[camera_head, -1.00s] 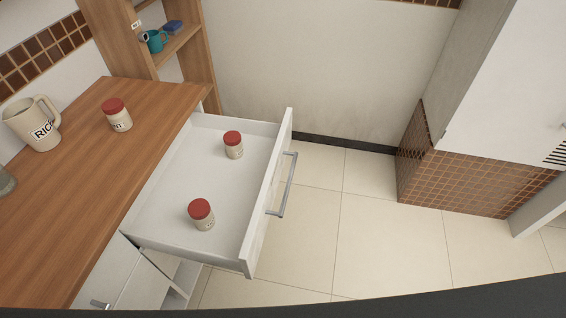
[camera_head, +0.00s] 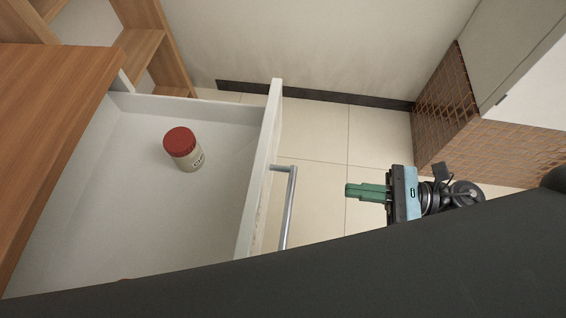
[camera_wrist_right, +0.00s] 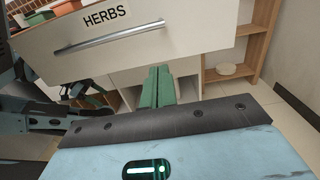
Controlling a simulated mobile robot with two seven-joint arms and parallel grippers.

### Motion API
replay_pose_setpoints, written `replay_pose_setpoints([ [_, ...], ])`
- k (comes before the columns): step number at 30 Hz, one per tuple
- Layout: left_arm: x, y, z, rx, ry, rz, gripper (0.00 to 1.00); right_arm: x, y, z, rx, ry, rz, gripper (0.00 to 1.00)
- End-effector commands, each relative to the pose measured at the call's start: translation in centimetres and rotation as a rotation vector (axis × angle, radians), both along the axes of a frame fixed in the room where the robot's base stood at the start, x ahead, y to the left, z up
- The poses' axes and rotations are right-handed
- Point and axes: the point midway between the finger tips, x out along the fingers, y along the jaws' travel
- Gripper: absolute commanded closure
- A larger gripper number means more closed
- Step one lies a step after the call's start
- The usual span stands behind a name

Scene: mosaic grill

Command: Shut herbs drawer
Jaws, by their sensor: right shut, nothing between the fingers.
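The herbs drawer (camera_head: 262,175) is white and pulled well out from the wooden counter. Its front carries a metal bar handle (camera_head: 290,205). The HERBS label (camera_wrist_right: 105,17) and handle (camera_wrist_right: 110,39) show on the drawer front in the right wrist view. A red-lidded jar (camera_head: 183,150) stands inside the drawer; a sliver of another red lid shows at the lower edge. My right gripper (camera_head: 348,190) is shut and empty, to the right of the handle and apart from it, green fingers pointing towards the drawer front.
The wooden counter (camera_head: 50,120) lies left of the drawer, with wooden shelves (camera_head: 140,45) behind it. A brown-tiled cabinet base (camera_head: 465,120) stands at the right. Tiled floor (camera_head: 320,145) is clear between them. My own dark body covers the bottom of the head view.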

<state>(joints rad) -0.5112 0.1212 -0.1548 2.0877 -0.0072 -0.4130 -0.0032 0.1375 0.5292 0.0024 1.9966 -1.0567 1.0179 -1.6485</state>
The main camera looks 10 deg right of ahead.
Motion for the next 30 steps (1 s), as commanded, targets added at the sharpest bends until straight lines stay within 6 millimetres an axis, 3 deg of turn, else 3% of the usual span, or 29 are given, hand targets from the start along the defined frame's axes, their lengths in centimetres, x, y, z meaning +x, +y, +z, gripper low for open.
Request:
replay_pose_setpoints([
  [8, -1.1, 0.0, 0.1, 0.000, 0.020, 0.000, 0.25, 0.4, 1.0, 0.2, 0.003, -0.001, -0.001, 1.00],
  [24, -0.8, -0.2, 1.6, -0.006, 0.008, 0.008, 0.25, 3.6, 9.8, 0.3, 0.005, 0.000, -0.002, 1.00],
  [30, -1.2, -0.3, 1.9, -0.009, 0.014, 0.012, 0.25, 4.5, 12.2, 0.2, 0.004, 0.003, -0.003, 1.00],
])
